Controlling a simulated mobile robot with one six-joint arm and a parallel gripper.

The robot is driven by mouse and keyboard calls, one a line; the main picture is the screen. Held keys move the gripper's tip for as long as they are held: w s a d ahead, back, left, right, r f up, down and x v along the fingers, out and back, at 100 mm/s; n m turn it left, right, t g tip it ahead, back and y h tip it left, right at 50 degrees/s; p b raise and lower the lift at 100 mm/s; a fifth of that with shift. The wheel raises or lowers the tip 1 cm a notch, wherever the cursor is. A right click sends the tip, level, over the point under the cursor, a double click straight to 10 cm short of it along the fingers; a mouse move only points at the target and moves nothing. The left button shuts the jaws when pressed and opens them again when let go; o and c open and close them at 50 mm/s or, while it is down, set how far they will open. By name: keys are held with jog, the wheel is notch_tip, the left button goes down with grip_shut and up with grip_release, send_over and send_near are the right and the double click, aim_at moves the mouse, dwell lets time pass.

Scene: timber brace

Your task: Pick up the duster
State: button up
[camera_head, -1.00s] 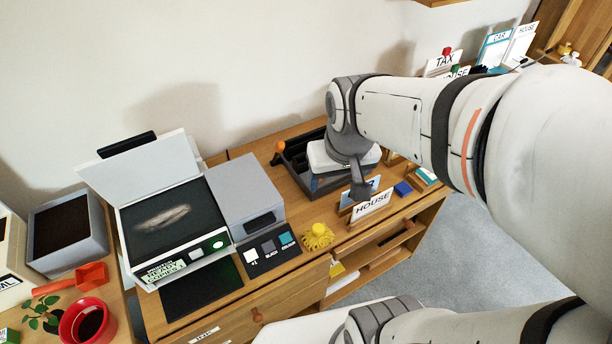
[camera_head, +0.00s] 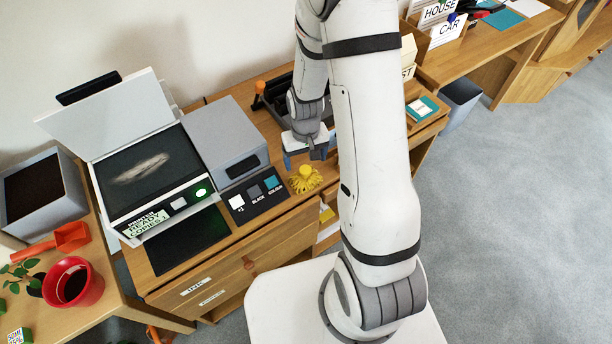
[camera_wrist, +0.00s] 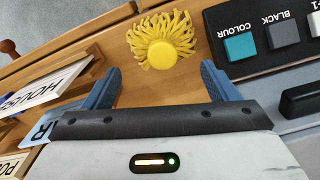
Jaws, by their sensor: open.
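The duster (camera_head: 305,179) is a yellow, fringed thing with a round knob. It stands on the wooden desk top just right of the printer's button panel. In the wrist view the duster (camera_wrist: 161,49) lies ahead of my gripper, roughly between the lines of its two blue fingers, and is not touched. My gripper (camera_wrist: 160,88) is open and empty. In the head view my gripper (camera_head: 308,158) hangs just behind the duster, and its fingers are partly hidden by my arm.
The printer (camera_head: 150,180) with its raised lid and the button panel (camera_head: 256,197) stand left of the duster. In the wrist view a HOUSE sign (camera_wrist: 45,85) stands close by the left finger. A dark tray (camera_head: 275,95) lies behind my gripper. The desk's front edge is close to the duster.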

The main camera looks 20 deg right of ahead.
aim_at(305, 169)
jog(key=shift+s+a+f+p, duration=0.1)
jog(key=shift+s+f+p, duration=0.05)
jog(key=shift+f, duration=0.95)
jog(key=shift+s+f+p, duration=0.15)
jog(key=shift+s+f, duration=0.05)
jog(key=shift+f, duration=0.95)
jog(key=shift+s+a+f+p, duration=0.1)
jog(key=shift+s+f+p, duration=0.05)
jog(key=shift+f, duration=0.95)
jog(key=c, duration=0.7)
jog(key=shift+c, duration=0.3)
jog(key=shift+r, duration=0.1)
notch_tip(305, 169, up, 10)
jog(key=shift+f+b, duration=0.1)
jog(key=shift+b, duration=0.2)
